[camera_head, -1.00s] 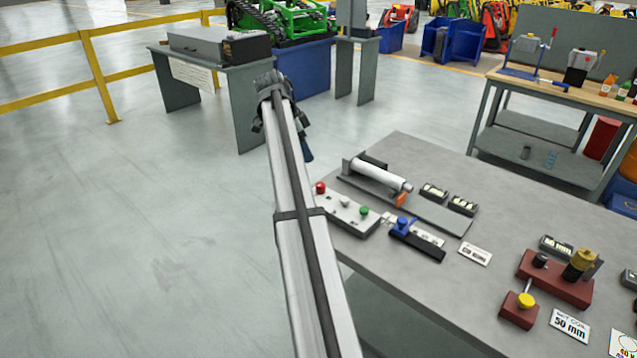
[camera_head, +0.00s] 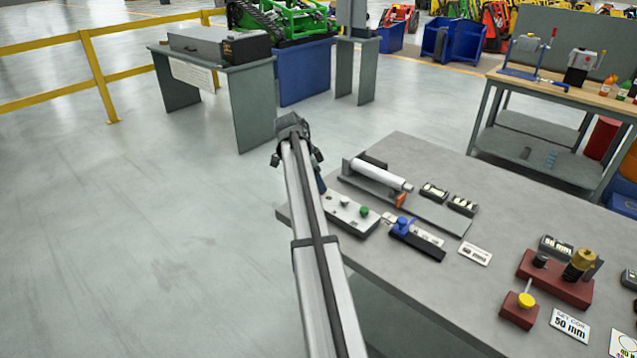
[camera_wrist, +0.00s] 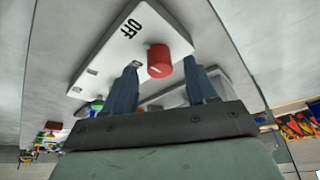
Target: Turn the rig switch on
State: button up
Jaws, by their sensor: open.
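The grey control box (camera_head: 348,217) lies at the near left edge of the workbench. A white knob (camera_head: 345,202) and a green knob (camera_head: 364,211) show on it. My arm hides its red knob in the head view. In the wrist view the red knob (camera_wrist: 158,58) stands on the light panel (camera_wrist: 108,45), beside the word OFF. My gripper (camera_wrist: 162,84) is open, with one dark finger on each side of the red knob in the picture. I cannot tell whether the fingers touch it. I cannot tell for sure which control is the rig switch.
A cylinder fixture (camera_head: 380,175) lies behind the box. A blue-knobbed slide (camera_head: 404,227) is to its right. A red block with a brass knob (camera_head: 555,279) stands farther right.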

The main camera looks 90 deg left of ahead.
jog(key=shift+w+f, duration=0.25)
jog(key=shift+f, duration=0.35)
jog(key=shift+c, duration=0.2)
jog(key=c, duration=1)
